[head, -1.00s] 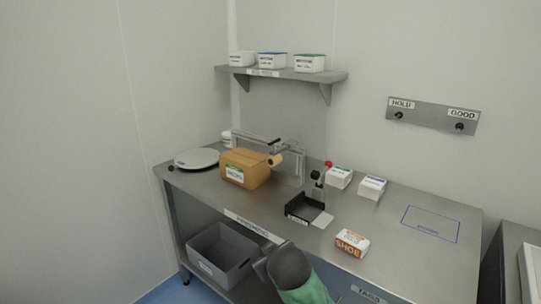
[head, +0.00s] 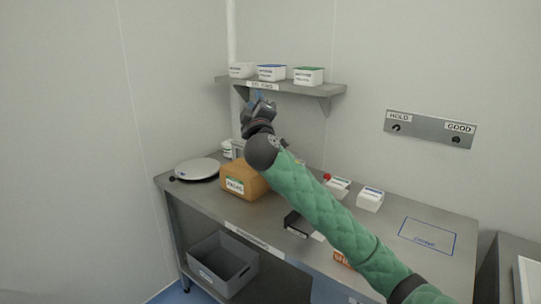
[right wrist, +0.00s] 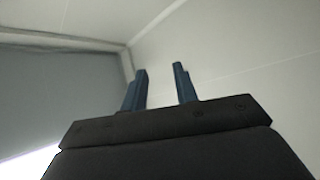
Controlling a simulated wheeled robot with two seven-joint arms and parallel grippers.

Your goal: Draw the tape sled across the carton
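The brown carton (head: 246,177) stands on the steel bench at the back left, with a white and green label on its front. My right arm crosses in front of the tape frame, and the tan tape roll beside the carton is hidden now. Only a small grey end of the frame (head: 238,148) shows left of my wrist. My right gripper (head: 261,98) is raised above and behind the carton, near the shelf's front, touching nothing I can see. In the right wrist view its two blue fingers (right wrist: 160,72) stand apart with nothing between them. My left gripper is out of view.
A wall shelf (head: 300,87) with several labelled tubs is close to my right gripper. A round white plate (head: 197,169) lies left of the carton. A grey bin (head: 222,265) is below.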

